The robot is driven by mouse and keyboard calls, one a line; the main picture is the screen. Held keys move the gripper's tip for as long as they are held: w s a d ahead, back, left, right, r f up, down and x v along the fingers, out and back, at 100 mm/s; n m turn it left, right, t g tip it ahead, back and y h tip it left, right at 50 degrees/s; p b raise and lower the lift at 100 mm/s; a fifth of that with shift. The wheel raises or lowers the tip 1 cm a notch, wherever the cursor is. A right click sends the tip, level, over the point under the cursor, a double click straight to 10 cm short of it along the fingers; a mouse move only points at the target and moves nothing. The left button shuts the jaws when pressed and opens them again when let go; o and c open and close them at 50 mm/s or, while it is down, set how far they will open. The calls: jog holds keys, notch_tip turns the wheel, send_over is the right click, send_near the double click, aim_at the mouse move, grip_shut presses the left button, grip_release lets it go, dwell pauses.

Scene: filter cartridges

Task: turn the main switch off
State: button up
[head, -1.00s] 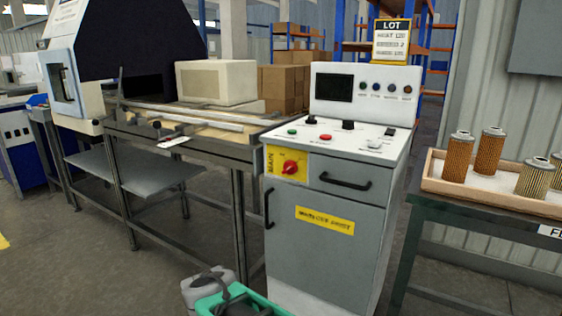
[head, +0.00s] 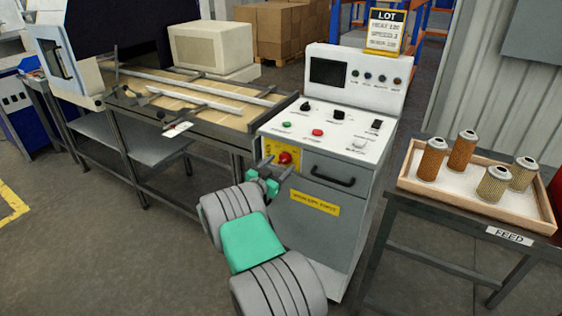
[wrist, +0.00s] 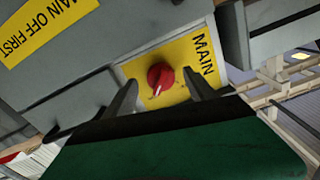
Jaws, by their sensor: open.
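The main switch is a red rotary knob (head: 285,158) on a yellow plate (head: 271,147) at the upper left of the grey cabinet's front. In the wrist view the red knob (wrist: 160,77) sits on its yellow plate marked MAIN (wrist: 202,55), with a pale pointer mark on the knob. My gripper (head: 277,164) is open in front of the switch. In the wrist view my gripper's two fingers (wrist: 157,90) stand apart on either side of the knob. I cannot tell whether they touch it.
The control cabinet (head: 330,235) has a black drawer handle (head: 333,181) right of the switch and buttons on top. A roller table (head: 190,100) adjoins on the left. A feed table with a tray (head: 480,205) of filter cartridges stands on the right.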

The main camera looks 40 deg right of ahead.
jog(key=shift+w+d, duration=0.2)
jog(key=shift+d, duration=0.4)
jog(key=shift+c, duration=0.6)
jog(key=c, duration=1.3)
